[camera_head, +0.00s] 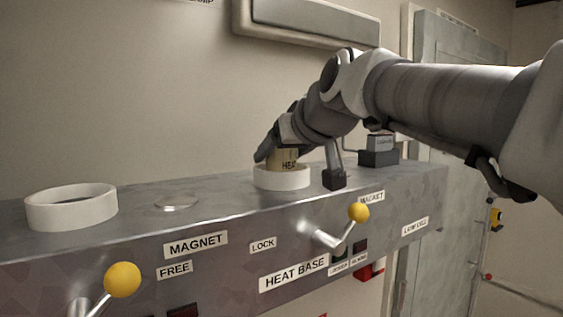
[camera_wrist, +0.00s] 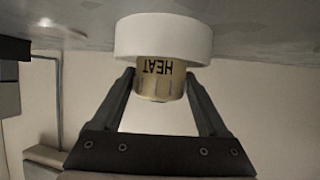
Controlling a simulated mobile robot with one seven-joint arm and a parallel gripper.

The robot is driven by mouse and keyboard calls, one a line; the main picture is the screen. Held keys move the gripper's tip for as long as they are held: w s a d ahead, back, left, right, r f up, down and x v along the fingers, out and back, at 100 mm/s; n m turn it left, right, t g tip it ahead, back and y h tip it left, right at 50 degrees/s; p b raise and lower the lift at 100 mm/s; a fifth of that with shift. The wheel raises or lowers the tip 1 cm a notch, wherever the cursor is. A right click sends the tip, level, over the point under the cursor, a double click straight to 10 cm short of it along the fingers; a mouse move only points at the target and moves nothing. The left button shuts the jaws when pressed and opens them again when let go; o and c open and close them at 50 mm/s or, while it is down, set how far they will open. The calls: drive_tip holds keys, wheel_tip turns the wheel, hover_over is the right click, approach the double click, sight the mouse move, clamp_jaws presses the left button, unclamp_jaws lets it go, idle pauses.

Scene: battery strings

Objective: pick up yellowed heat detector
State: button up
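The heat detector (camera_head: 284,160) is a yellowed, tan cylinder with HEAT in dark letters. It stands upright inside a white ring (camera_head: 281,178) on top of the grey bench. In the wrist view the detector (camera_wrist: 160,82) shows upside down between my two dark fingers, with the ring (camera_wrist: 163,38) beyond it. My gripper (camera_wrist: 160,78) has one fingertip at each side of the detector, and both tips appear to touch it. In the head view my gripper (camera_head: 282,155) partly hides the detector. The detector's lower part is hidden by the ring.
Another white ring (camera_head: 71,207) stands at the left, with a flat disc (camera_head: 177,203) beside it. A dark block with a grey box (camera_head: 379,150) is at the right. Yellow-knobbed levers (camera_head: 122,279) (camera_head: 358,212) stick out from the labelled front (camera_head: 230,260). A wall fixture (camera_head: 310,22) is above.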

drive_tip(key=c, duration=1.1)
drive_tip(key=shift+o, duration=0.2)
drive_tip(key=shift+r, duration=0.15)
